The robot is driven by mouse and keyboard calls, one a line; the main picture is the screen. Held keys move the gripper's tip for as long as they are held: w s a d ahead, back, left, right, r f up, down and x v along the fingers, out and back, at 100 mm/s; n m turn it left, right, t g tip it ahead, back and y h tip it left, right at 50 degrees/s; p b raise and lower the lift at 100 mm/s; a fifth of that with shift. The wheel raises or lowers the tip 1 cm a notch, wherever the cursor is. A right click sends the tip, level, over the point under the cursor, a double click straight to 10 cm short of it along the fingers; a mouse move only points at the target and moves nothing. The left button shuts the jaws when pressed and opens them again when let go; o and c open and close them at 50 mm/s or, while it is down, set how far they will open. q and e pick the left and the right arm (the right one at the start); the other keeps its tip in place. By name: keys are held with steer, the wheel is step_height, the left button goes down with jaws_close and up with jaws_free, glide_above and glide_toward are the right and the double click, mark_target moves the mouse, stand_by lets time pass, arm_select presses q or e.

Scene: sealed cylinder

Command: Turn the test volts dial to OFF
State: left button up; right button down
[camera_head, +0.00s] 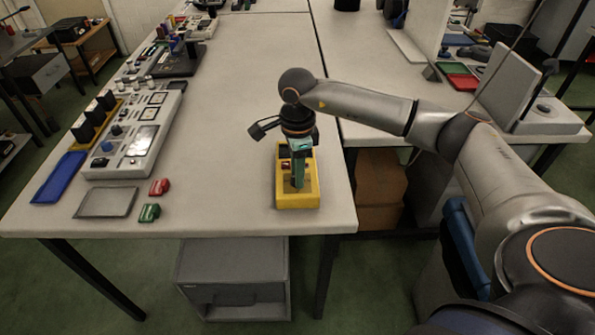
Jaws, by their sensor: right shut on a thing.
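My right gripper (298,150) points down over a yellow frame-like unit (284,200) near the front right of the table. It is shut on a narrow teal-green thing (299,172), which stands upright within the yellow unit's outline. I cannot tell whether its lower end touches the unit. A long pale instrument panel (126,160) with knobs and meters lies at the left. No dial marked test volts can be read; the lettering is too small. My left gripper is not in view.
A red block (159,187) and a green block (149,213) lie beside a grey tray (106,203) at the front left. A blue tray (58,177) is at the left edge. The middle of the table (237,90) is clear.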

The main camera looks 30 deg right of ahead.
steer(key=c, duration=0.6)
jaws_free()
steer(key=shift+r, duration=0.1)
step_height(320, 180, up, 12)
steer(key=shift+r, duration=0.2)
